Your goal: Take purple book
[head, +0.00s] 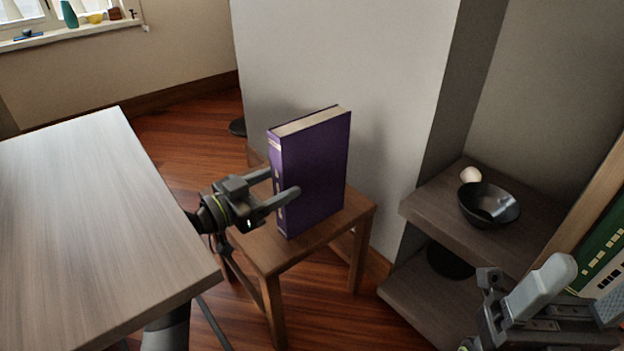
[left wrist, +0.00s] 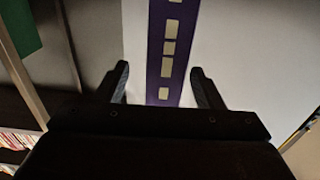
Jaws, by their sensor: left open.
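A thick purple book (head: 315,170) stands upright on a small wooden stool in the head view. Its spine faces left, toward my left gripper (head: 281,182). That gripper is open, with one finger in front of the book's near cover and the other at its far side, partly hidden at the spine. In the left wrist view the purple spine (left wrist: 168,50) with pale label patches lies between the two open fingers (left wrist: 160,82). Contact cannot be told. My right gripper (head: 590,280) is at the lower right of the head view, its fingers apart, partly cut off.
The wooden stool (head: 262,242) stands near a pale wall. A wooden table (head: 90,200) is at left. A shelf unit (head: 420,205) at right holds a dark bowl (head: 488,203) and a pale round object (head: 470,174). A green book (head: 606,240) is at the right edge.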

